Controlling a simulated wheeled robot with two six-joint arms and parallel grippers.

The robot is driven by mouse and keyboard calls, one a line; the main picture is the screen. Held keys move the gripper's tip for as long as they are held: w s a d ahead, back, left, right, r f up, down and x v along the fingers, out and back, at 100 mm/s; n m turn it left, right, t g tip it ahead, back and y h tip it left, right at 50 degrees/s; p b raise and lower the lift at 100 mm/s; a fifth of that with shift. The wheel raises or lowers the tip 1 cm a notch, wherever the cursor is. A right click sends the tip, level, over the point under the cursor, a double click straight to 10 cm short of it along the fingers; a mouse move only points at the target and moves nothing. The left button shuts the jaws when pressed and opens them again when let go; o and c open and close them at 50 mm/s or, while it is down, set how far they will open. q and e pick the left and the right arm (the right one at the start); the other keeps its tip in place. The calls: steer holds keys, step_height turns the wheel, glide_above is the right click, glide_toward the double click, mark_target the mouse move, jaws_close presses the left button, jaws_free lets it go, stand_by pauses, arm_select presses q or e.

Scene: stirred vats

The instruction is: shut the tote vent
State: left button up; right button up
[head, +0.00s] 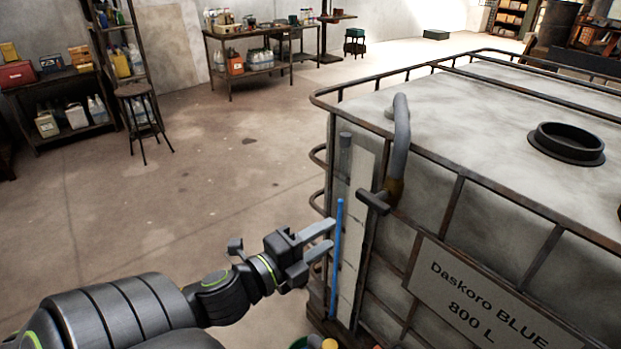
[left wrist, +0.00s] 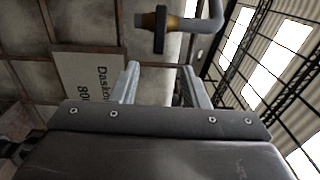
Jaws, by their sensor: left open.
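The tote (head: 480,120) is a big grey caged tank with a plate reading "Daskoro BLUE 800 L" (head: 478,300). On its near corner a grey bent pipe (head: 402,130) runs down to a brass fitting (head: 393,190) with a dark bar handle (head: 373,202); I take this for the vent. The bar looks crosswise to the pipe. My left gripper (head: 328,238) is open and empty, left of and below the handle in the head view. In the left wrist view, the handle (left wrist: 160,30) is beyond the open fingertips (left wrist: 160,68), apart from them. My right gripper is not in view.
A blue upright rod (head: 337,255) and a pale strip (head: 355,235) stand at the tote's corner, close to my left fingertips. Rusty cage bars (head: 450,205) surround the tote. The floor (head: 220,190) to the left is clear; benches (head: 262,65) and a stool (head: 140,110) stand farther back.

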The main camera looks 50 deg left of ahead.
arm_select(q)
steer(key=shift+s+p, duration=0.4)
steer(key=shift+s, duration=0.75)
steer(key=shift+a+f, duration=0.1)
steer(key=a+f+n+g+y, duration=0.2)
steer(key=a+f+n, duration=0.15)
steer(key=f, duration=0.55)
steer(key=a+f+n+g+y, duration=0.15)
steer(key=a+f, duration=0.25)
steer(key=f, duration=0.4)
steer(key=a+f+n+g+y, duration=0.1)
steer(key=a+f+n+g, duration=0.2)
steer(key=f, duration=0.6)
steer(key=s+a+f+n+g, duration=0.1)
steer(key=s+f+n+g, duration=0.2)
steer(key=f, duration=0.6)
steer(key=s+a+f+n+g, duration=0.1)
steer(key=s+f+n, duration=0.1)
steer(key=s+f, duration=0.5)
steer(key=s+d+f+n+g+h, duration=0.1)
steer(key=s+d+f+n+g, duration=0.2)
steer(key=s+d+f, duration=0.4)
steer(key=s+d+f+n+g+h, duration=0.1)
steer(key=s+d+f+n+g, duration=0.2)
steer(key=s+d+f, duration=0.5)
step_height(320, 180, down, 5)
steer(key=s, duration=0.2)
steer(key=shift+s+r+n, duration=0.2)
steer(key=shift+s+n, duration=0.1)
